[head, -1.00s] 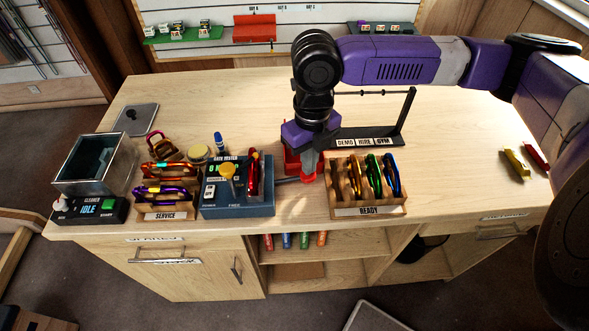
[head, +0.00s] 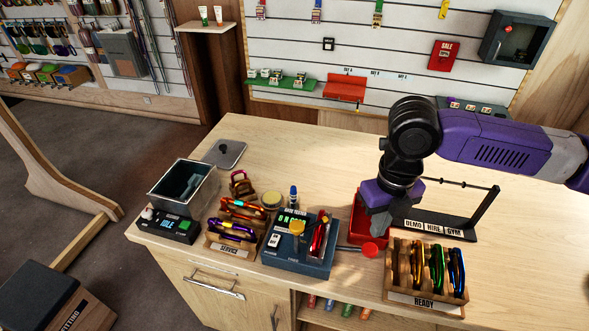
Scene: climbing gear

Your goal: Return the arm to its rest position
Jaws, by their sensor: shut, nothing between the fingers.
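My arm comes in from the right in the head view, purple and black, not folded against my body. It bends down at a black wrist joint to my gripper (head: 379,225), which points down over the counter. The grey fingers are shut and empty. They stand in front of a red bin (head: 357,222) and partly hide it. The fingertips are close to a red-ended lever (head: 370,249); I cannot tell whether they touch it.
The gate tester (head: 300,257) is left of my gripper, the READY rack (head: 428,299) with carabiners at its right front. Further left are the SERVICE rack (head: 232,250) and a metal tub (head: 165,197). The counter's back middle is clear.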

